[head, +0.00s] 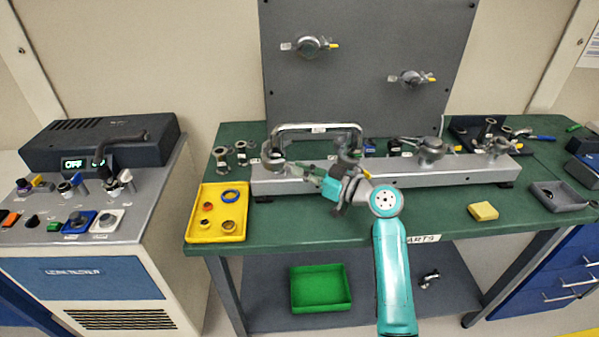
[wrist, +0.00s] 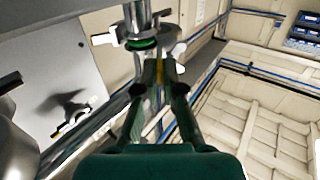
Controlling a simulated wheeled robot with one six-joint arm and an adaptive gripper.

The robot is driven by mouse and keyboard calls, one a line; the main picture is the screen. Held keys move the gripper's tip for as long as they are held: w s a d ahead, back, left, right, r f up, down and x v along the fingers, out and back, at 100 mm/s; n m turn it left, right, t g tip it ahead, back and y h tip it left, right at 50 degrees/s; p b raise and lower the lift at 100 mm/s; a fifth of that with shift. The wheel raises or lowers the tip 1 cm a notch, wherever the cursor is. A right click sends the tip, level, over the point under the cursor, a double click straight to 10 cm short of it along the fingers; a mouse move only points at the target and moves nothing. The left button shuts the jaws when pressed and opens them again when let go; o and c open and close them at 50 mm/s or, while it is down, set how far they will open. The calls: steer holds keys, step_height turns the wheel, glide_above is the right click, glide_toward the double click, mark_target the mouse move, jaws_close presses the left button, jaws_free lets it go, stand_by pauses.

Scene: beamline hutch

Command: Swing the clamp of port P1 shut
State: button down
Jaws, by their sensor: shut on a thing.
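A metal bar (head: 440,172) on the green bench carries several pipe ports, and I cannot read which is P1. My gripper (head: 294,170) reaches the left port (head: 272,155), where a bent pipe comes down. In the wrist view, the clamp (wrist: 138,42) sits around the pipe joint, with a green ring inside and metal ends sticking out on both sides. My gripper (wrist: 160,70) is shut just below it, with a yellow strip between the fingers that looks like part of the clamp. The fingers hide the rest of this part, and I cannot tell how far the clamp is open.
The bent pipe (head: 316,127) arches over the bar to a second port. A yellow tray (head: 203,235) with small rings stands at the bench's front left. A grey panel (head: 360,55) with two clamped ports rises behind. A yellow block (head: 483,211) lies at the front right.

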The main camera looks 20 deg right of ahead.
steer(key=shift+d, duration=0.1)
stand_by(0.3)
steer(key=c, duration=1.3)
jaws_free()
steer(key=v, duration=1.2)
steer(key=shift+w, duration=0.1)
